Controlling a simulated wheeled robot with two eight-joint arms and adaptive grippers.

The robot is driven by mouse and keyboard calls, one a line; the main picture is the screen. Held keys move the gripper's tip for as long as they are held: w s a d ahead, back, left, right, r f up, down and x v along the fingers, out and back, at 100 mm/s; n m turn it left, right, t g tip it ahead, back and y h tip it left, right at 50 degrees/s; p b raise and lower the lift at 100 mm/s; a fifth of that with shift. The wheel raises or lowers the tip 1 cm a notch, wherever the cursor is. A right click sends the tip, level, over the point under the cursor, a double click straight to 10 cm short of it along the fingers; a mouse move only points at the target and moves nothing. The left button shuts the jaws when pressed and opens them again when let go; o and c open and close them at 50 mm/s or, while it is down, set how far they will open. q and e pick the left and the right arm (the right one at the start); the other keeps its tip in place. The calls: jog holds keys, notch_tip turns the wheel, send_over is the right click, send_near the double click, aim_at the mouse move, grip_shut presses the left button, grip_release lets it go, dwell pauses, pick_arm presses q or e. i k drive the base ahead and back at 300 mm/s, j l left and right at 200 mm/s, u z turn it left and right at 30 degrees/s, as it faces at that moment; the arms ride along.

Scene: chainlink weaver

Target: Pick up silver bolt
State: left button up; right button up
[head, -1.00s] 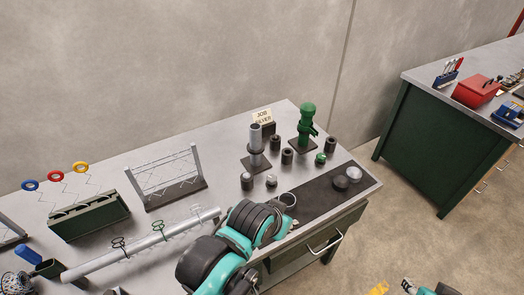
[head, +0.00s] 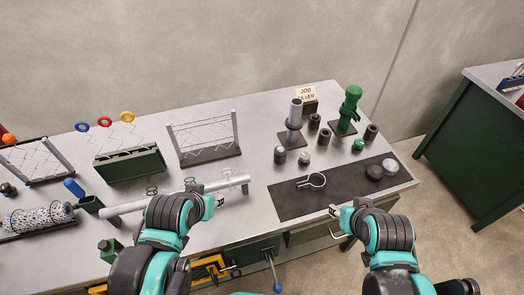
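A small silver piece (head: 304,158), which may be the silver bolt, is on the grey bench top, just beyond the dark mat (head: 285,206). It is too small to make out its shape. A dark cylinder with a silvery top (head: 280,154) stands to its left. My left gripper (head: 214,203) is near the long silver tube, left of the mat. My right gripper (head: 336,211) is over the mat's front edge, well apart from the silver piece. I see nothing held in the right gripper; the finger openings are too small to judge.
Behind stand a silver post (head: 295,115), a green post (head: 350,105) and several dark cylinders (head: 371,132). A long tube (head: 122,208) and mesh frame (head: 205,137) are left.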

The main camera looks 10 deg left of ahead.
aim_at(281, 150)
jog(key=i+l+u, duration=0.15)
jog(key=l+u, duration=0.25)
jog(key=i+l+u, duration=0.15)
jog(key=u, duration=0.2)
jog(key=l, duration=0.1)
